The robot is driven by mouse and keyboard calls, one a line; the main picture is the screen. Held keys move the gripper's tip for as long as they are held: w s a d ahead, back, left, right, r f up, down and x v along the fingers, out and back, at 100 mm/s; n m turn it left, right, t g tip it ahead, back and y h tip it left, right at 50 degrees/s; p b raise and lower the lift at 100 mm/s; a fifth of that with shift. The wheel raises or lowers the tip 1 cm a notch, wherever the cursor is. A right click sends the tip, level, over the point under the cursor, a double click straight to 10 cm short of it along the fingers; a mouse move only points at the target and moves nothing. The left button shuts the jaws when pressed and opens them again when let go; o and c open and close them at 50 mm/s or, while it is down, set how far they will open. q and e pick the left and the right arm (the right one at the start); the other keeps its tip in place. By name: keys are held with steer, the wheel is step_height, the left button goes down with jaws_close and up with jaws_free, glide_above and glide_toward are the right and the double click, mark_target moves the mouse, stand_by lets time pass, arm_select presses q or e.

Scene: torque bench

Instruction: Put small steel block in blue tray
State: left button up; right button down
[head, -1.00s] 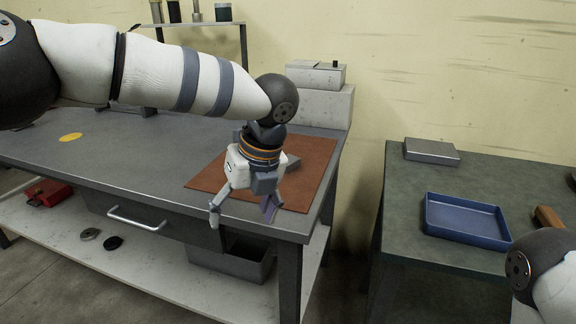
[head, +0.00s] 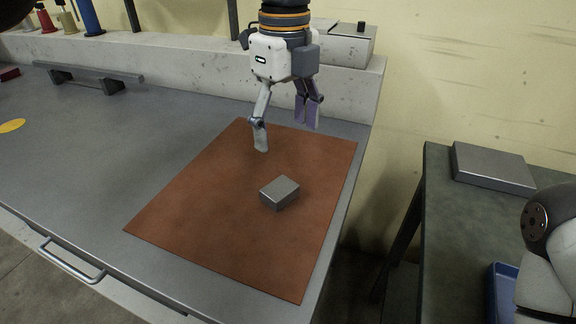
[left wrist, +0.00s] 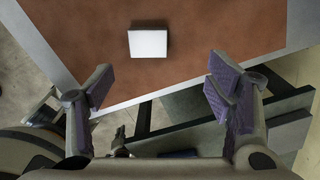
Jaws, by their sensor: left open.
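The small steel block (head: 280,192) is a grey box lying flat on the brown mat (head: 200,215) on the left bench. It also shows in the left wrist view (left wrist: 148,43), bright on top, beyond the fingertips. My left gripper (head: 284,132) is open and empty. In the head view it shows above the block, over the far part of the mat, apart from the block. In the left wrist view its two fingers (left wrist: 160,90) stand wide apart. The blue tray (head: 502,290) is on the right bench, mostly hidden by my right arm and the frame edge. My right gripper is out of view.
A larger flat steel block (head: 493,168) lies at the back of the green-grey right bench (head: 445,230). A gap separates the two benches. A raised ledge (head: 190,75) with a grey box (head: 343,45) runs behind the mat. The mat around the small block is clear.

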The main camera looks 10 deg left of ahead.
mark_target(280, 188)
arm_select(q)
steer(key=f, duration=0.3)
steer(key=s+f, duration=0.1)
steer(key=f, duration=0.3)
steer(key=s+f, duration=0.1)
steer(key=f, duration=0.2)
steer(key=shift+a+f, duration=0.3)
steer(key=shift+a, duration=0.1)
steer(key=shift+f, duration=0.35)
steer(key=c, duration=1.6)
steer(key=shift+w+r, duration=0.1)
steer(key=shift+r, duration=0.1)
jaws_close()
